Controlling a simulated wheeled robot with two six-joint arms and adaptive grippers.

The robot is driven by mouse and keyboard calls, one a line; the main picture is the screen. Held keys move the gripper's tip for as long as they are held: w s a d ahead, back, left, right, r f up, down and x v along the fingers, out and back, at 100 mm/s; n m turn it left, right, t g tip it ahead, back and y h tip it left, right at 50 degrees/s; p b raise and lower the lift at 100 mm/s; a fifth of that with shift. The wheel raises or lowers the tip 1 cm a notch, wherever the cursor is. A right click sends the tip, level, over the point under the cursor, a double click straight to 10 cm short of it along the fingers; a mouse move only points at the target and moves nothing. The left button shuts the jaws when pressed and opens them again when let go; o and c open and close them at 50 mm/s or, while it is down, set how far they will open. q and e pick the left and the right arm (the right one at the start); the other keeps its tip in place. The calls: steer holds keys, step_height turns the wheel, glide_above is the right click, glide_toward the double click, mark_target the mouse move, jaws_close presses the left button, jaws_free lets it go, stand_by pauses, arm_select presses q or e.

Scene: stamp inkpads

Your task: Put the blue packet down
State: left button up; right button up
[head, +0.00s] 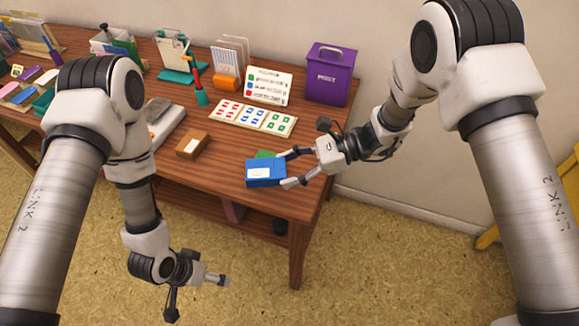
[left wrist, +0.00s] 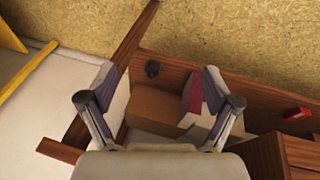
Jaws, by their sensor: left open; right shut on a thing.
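The blue packet (head: 266,174), with a white label on its side, is at the front right of the wooden table. My right gripper (head: 284,169) is shut on it from the right, one finger on each side. I cannot tell whether the packet touches the tabletop. A green thing (head: 265,154) shows just behind it, partly hidden. My left gripper (head: 219,279) hangs low in front of the table, away from the packet. In the left wrist view its two fingers (left wrist: 164,92) are wide apart with nothing between them.
A brown box (head: 192,144) lies left of the packet on the table (head: 225,190). Below, a cardboard box (left wrist: 160,108) shows in the left wrist view.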

steer(key=w+d+r+m+t, duration=0.1)
steer(key=d+r+m+t, duration=0.15)
steer(key=d, duration=0.35)
steer(key=w+d+r+m+t, duration=0.1)
steer(key=w+d+m+t, duration=0.15)
steer(key=d, duration=0.45)
arm_select(q)
steer(key=s+a+n+g+y, duration=0.2)
steer(key=s+a+y, duration=0.1)
steer(key=s+a, duration=0.2)
steer(key=shift+s+a+f+n, duration=0.2)
steer(key=shift+s+n, duration=0.2)
steer(key=shift+s, duration=0.75)
arm_select(e)
steer(key=s+d+f+m+t+h, duration=0.2)
steer(key=s+d+f+m+t, duration=0.1)
steer(key=s+d, duration=0.4)
step_height(320, 180, down, 2)
steer(key=shift+s+m+t+h, duration=0.3)
steer(key=shift+t, duration=0.4)
steer(key=shift+r, duration=0.15)
